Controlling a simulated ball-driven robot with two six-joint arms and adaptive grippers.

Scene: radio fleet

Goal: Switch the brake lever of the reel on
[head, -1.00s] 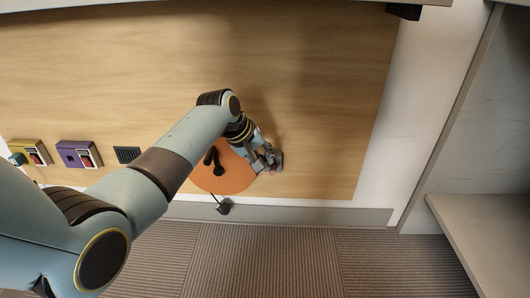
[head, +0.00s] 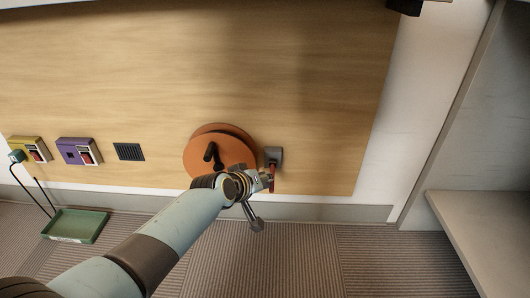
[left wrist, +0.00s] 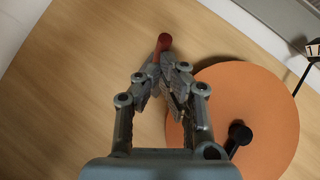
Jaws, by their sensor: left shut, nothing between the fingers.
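The reel is an orange disc (head: 195,155) on the wooden panel, with a black crank handle (head: 210,152). It also shows in the left wrist view (left wrist: 262,90). To its right in the head view, a grey mount (head: 274,154) carries the red brake lever (head: 272,182), which hangs down. In the left wrist view the red lever (left wrist: 163,42) lies just beyond the fingertips. My left gripper (left wrist: 158,72) is shut and empty, close to the lever; I cannot tell whether they touch. In the head view my left gripper (head: 265,182) is beside the lever, partly hidden by my wrist. My right gripper is out of view.
A yellow box (head: 28,148) and a purple box (head: 72,150), each with a red switch, and a dark vent (head: 129,151) are on the panel's left. A green tray (head: 75,228) lies below. A pale shelf (head: 480,225) stands at right. The upper panel is clear.

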